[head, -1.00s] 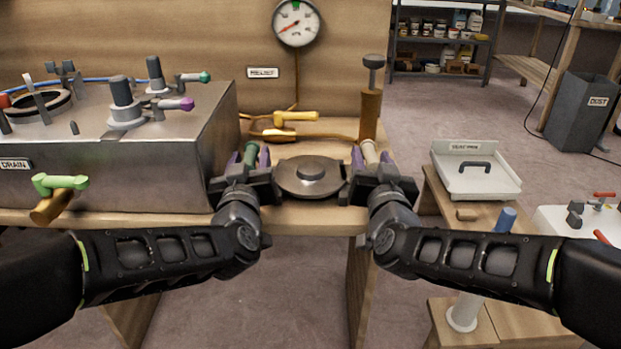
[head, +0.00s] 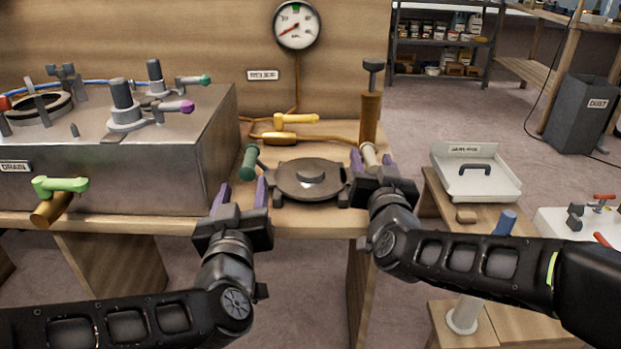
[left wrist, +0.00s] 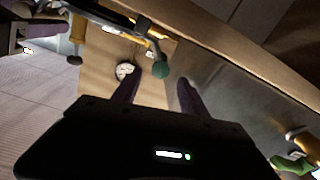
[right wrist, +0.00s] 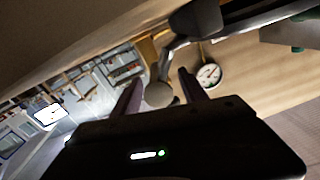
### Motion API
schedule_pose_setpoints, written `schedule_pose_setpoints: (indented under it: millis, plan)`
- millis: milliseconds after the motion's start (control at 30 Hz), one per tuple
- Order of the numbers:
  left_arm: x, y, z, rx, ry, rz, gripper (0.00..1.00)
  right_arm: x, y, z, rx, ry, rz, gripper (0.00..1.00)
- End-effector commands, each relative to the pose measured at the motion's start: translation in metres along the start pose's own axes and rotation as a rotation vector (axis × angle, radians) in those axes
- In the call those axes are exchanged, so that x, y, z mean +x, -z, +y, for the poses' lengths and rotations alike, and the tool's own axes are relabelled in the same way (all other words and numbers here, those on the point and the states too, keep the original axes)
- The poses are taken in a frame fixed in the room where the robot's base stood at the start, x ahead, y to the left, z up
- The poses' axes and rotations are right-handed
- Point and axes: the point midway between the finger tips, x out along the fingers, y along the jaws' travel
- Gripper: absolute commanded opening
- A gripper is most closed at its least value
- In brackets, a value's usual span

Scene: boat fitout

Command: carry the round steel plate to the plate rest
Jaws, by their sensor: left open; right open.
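The round steel plate (head: 292,182) lies at the front of the wooden bench, with a raised hub in its middle. A green handle (head: 249,161) is at its left and a cream handle (head: 370,157) at its right. My left gripper (head: 241,193) is open and empty, in front of the green handle and apart from it; the left wrist view shows that handle's end (left wrist: 160,69) beyond the fingertips. My right gripper (head: 374,163) is open, with the cream handle between its fingers; its end shows in the right wrist view (right wrist: 158,95). I cannot identify the plate rest.
A steel box (head: 150,165) with valves and a green-handled drain stands left of the plate. A yellow-handled valve (head: 294,119) and a brown post (head: 370,117) are behind it. A white tray (head: 476,190) stands on a lower stand at right. A gauge (head: 298,25) hangs above.

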Motion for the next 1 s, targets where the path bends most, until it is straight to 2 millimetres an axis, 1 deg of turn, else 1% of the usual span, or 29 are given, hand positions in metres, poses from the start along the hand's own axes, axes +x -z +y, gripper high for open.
schedule_pose_setpoints:
  millis: [33, 100, 200, 533, 667, 767, 867, 1000]
  plan:
    - [-0.007, 0.001, 0.001, -0.001, -0.002, 0.001, 0.51, 0.000, 0.000, 0.000, 0.000, 0.000, 0.000, 0.51]
    - [-0.013, 0.001, 0.000, -0.002, -0.001, 0.002, 0.51, 0.000, 0.000, 0.000, 0.000, 0.000, 0.000, 0.51]
    - [-0.018, 0.000, 0.000, 0.000, -0.001, 0.001, 0.51, 0.000, 0.000, 0.000, 0.000, 0.000, 0.000, 0.51]
    - [-0.018, 0.000, 0.000, 0.000, 0.000, 0.000, 0.51, 0.000, 0.000, 0.000, 0.000, 0.000, 0.000, 0.51]
    - [-0.018, 0.000, 0.000, 0.000, 0.000, 0.000, 0.51, -0.006, 0.000, 0.000, 0.001, 0.000, 0.000, 0.51]
    - [-0.018, 0.000, 0.000, 0.000, 0.000, 0.000, 0.51, -0.017, 0.001, 0.000, 0.001, 0.000, 0.001, 0.51]
    - [-0.018, 0.000, 0.000, 0.000, 0.000, 0.000, 0.51, -0.033, 0.001, 0.000, 0.001, 0.001, 0.001, 0.51]
    - [-0.018, 0.000, 0.000, 0.000, 0.000, 0.000, 0.51, -0.062, 0.001, 0.000, 0.002, 0.001, 0.002, 0.51]
